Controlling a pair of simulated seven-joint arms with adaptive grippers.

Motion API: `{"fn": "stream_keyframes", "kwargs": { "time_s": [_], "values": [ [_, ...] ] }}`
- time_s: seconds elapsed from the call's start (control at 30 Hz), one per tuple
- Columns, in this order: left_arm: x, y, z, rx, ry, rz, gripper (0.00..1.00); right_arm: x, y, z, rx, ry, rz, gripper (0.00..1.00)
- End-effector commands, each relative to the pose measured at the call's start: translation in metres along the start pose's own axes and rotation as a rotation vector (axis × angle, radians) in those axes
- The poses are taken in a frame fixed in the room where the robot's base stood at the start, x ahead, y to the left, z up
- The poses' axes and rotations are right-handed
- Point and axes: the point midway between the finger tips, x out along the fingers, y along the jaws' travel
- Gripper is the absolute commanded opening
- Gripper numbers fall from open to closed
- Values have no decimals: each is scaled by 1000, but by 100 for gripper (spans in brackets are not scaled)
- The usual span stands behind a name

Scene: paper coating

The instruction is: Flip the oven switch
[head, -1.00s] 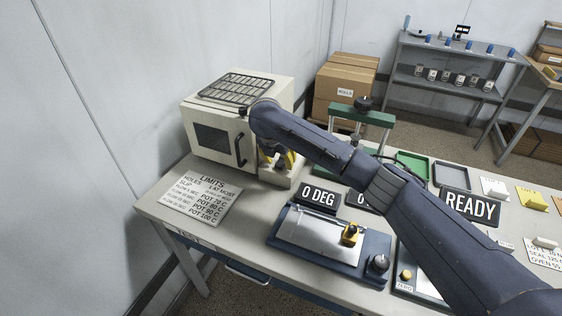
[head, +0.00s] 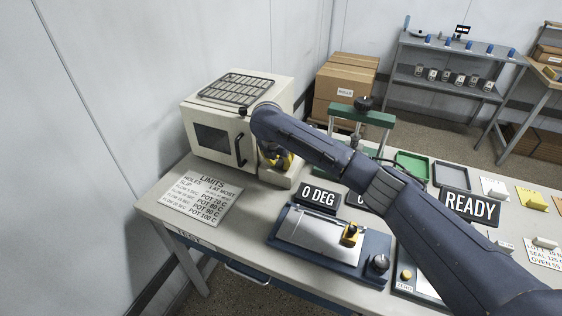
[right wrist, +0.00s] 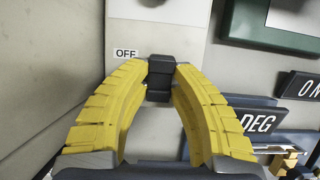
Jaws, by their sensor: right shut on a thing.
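The cream oven (head: 235,112) with a dark window and black handle stands at the back left of the bench. Its switch base (head: 283,182) is a cream block at the oven's right front. In the right wrist view the black oven switch (right wrist: 160,76) stands out from a pale panel, beside a label (right wrist: 125,53) reading OFF. My right gripper (head: 277,163) is at this block, its yellow fingers (right wrist: 160,80) shut on the switch from both sides. In the head view my arm and gripper hide the switch. My left gripper is not in view.
A LIMITS sheet (head: 203,201) lies in front of the oven. A 0 DEG sign (head: 318,197) and a blue-based coating plate (head: 325,240) are to the right, under and beside my forearm. A green-topped frame (head: 360,115) stands behind my arm.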

Motion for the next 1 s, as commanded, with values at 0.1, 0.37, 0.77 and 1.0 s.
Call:
{"fn": "stream_keyframes", "kwargs": {
  "time_s": [0.1,0.37,0.77,1.0],
  "values": [
    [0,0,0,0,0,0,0,0,0,0,0,1,0,0],
    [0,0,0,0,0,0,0,1,0,4,4,145,-4,0],
    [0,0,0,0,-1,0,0,2,0,7,4,381,-3,0],
    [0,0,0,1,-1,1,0,3,-1,7,2,432,-2,0]
  ]
}}
